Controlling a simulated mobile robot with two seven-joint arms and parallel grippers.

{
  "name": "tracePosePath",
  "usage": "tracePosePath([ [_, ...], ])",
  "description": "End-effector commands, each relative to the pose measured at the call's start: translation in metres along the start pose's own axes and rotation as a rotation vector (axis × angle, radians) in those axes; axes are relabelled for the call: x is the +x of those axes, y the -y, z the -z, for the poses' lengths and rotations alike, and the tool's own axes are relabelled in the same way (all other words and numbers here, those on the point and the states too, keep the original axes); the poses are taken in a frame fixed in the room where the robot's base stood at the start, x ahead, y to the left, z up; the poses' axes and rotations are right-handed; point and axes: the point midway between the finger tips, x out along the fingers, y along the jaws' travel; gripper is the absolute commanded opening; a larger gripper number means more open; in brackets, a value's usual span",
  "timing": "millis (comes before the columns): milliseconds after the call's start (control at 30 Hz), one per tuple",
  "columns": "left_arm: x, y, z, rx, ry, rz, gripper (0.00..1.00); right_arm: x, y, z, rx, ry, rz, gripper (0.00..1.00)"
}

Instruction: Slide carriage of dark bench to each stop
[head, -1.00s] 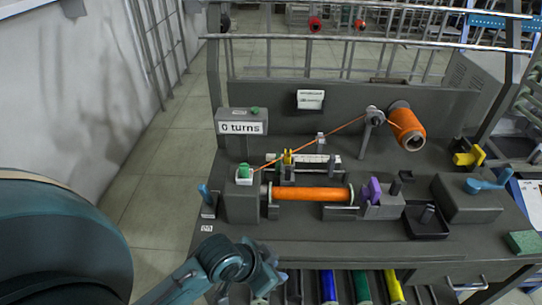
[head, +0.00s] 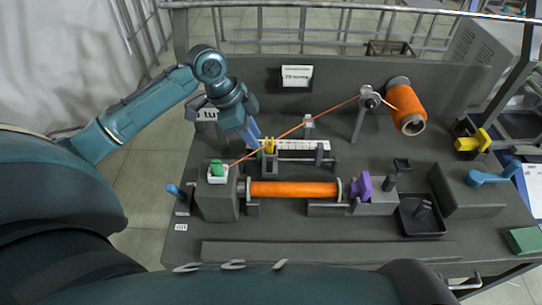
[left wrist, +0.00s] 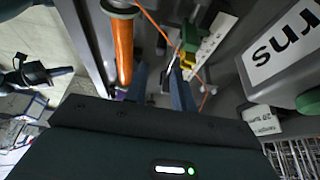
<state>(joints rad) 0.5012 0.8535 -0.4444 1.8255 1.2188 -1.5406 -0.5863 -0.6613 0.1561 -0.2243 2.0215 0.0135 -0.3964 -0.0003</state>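The dark bench (head: 330,245) carries a traverse rail with a white scale (head: 300,145) behind an orange-wound bobbin (head: 293,189). The carriage with a yellow guide (head: 269,146) is near the rail's left end. Orange thread passes it. A small dark upright block (head: 319,154) stands near the rail's right end. My left gripper (head: 250,135) points down just behind and left of the carriage, apart from it as far as I can see. My right gripper does not show.
An orange supply spool (head: 407,107) and thread arm (head: 368,100) stand at the back right. A purple piece (head: 363,186) is at the bobbin's right end. A box with a green button (head: 216,172) is at left. The turn counter (left wrist: 275,48) is beside the gripper.

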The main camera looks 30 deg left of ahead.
Motion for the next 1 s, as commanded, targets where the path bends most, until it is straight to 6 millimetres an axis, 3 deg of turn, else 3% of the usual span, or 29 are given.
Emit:
tracePosePath([
  [200,0.049,-0.001,0.0,-0.002,0.0,-0.004,0.25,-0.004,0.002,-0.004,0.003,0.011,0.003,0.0],
  [433,0.087,0.0,0.001,-0.002,-0.001,-0.001,0.25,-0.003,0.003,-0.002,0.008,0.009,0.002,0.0],
  [600,0.099,0.0,0.0,0.0,0.0,0.0,0.25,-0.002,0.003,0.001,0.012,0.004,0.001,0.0],
  [900,0.102,0.0,0.0,0.0,0.0,0.001,0.25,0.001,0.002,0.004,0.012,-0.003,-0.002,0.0],
  [1000,0.101,0.0,0.0,0.0,0.0,0.001,0.18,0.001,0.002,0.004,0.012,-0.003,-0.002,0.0],
])
